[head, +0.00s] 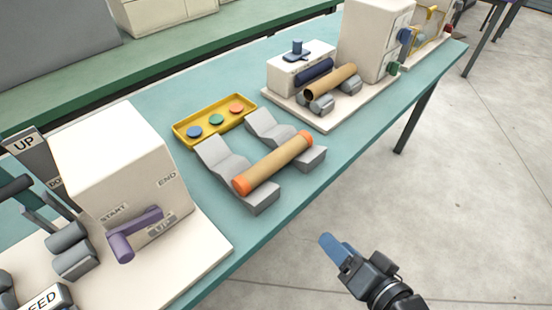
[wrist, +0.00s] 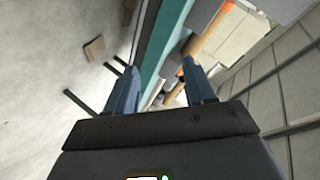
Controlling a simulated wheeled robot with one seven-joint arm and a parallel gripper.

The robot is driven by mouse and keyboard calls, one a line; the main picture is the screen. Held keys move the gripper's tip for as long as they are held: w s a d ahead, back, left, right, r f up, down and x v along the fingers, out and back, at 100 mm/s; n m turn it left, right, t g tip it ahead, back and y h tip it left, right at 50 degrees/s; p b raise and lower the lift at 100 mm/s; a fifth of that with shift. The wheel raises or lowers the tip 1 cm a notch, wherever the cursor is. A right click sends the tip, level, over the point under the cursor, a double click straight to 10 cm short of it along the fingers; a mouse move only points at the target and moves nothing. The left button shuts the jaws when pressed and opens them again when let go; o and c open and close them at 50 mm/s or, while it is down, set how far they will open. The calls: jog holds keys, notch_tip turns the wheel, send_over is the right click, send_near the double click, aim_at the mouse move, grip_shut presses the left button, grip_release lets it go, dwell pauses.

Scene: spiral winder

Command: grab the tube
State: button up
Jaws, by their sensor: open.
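A tan cardboard tube (head: 272,165) with orange end caps lies across two grey V-shaped cradles (head: 222,158) near the front edge of the table. A second, shorter brown tube (head: 330,82) without orange caps lies on grey rollers farther back. My gripper (head: 335,246) is off the table's front edge, over the floor, to the lower right of the capped tube and apart from it. In the wrist view my gripper (wrist: 160,85) has its two blue fingers spread with nothing held. Part of a tan tube (wrist: 207,30) shows beyond the right finger.
A yellow tray (head: 180,137) with blue, green and orange discs stands behind the cradles. A white box (head: 110,160) with a purple crank (head: 135,230) stands at left. A white machine (head: 370,40) stands at the back right.

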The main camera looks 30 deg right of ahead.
jog(key=w+d+m+y, duration=0.1)
jog(key=w+m+y, duration=0.15)
jog(key=w, duration=0.75)
jog(key=m+y, duration=0.2)
send_near(282, 163)
jog(key=x, duration=0.2)
jog(key=shift+w+h, duration=0.25)
jog(key=shift+w, duration=0.05)
jog(key=shift+p+x, duration=0.5)
jog(key=shift+x, duration=3.35)
jog(key=shift+a, duration=0.1)
jog(key=shift+c, duration=0.4)
jog(key=shift+s, duration=0.1)
jog(key=c, duration=0.6)
